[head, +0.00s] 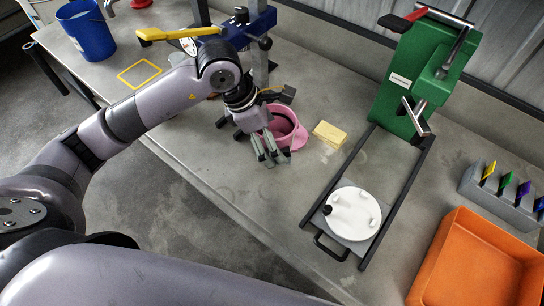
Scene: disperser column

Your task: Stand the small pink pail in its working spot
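The small pink pail (289,124) stands on the grey bench, in front of the blue column stand (262,22). Its open top shows a dark inside. My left gripper (269,150) is at the pail's left front side, with its fingers pointing down over the near wall and covering part of it. The fingers look close together, but I cannot tell whether the wall is gripped between them. A yellow square outline (139,75) is marked on the bench to the left, empty. My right gripper is not in view.
A yellow block (329,134) lies just right of the pail. A green press (419,75) with rails and a white disc (353,213) stands further right. An orange tray (480,262) is at lower right, a blue bucket (87,32) at upper left. The bench's front is clear.

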